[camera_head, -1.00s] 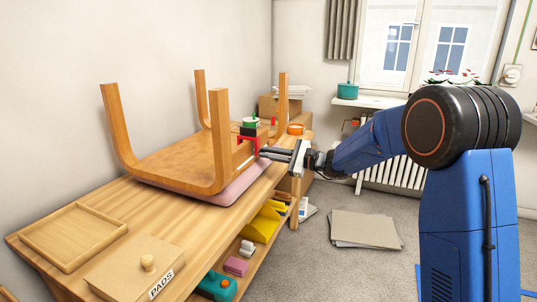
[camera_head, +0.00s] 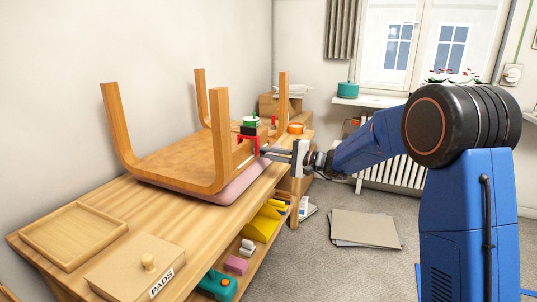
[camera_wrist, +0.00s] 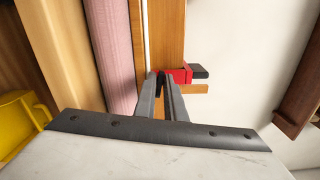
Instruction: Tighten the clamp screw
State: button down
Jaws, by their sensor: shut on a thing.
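The red clamp (camera_head: 247,139) sits on the edge of an upside-down wooden stool (camera_head: 190,158) on the bench. In the wrist view, the red clamp (camera_wrist: 182,76) has a black end piece to the right and lies across the wood edge. My gripper (camera_head: 263,152) reaches the clamp from the right. In the wrist view, my gripper (camera_wrist: 162,78) has its fingertips close together at the clamp's left part. It is shut on the clamp screw, which is mostly hidden between the fingertips.
The workbench (camera_head: 110,200) carries a wooden tray (camera_head: 75,237), a PADS box (camera_head: 135,268) and an orange tape roll (camera_head: 296,129). A pink pad (camera_head: 240,184) lies under the stool. Stool legs stand up near my gripper. Flat sheets (camera_head: 366,229) lie on the floor.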

jog(key=shift+f, duration=0.1)
dwell(0.5)
jog(key=c, duration=1.9)
grip_release()
jog(key=shift+d, duration=0.15)
jog(key=v, duration=1.7)
jog(key=shift+s+d, duration=0.1)
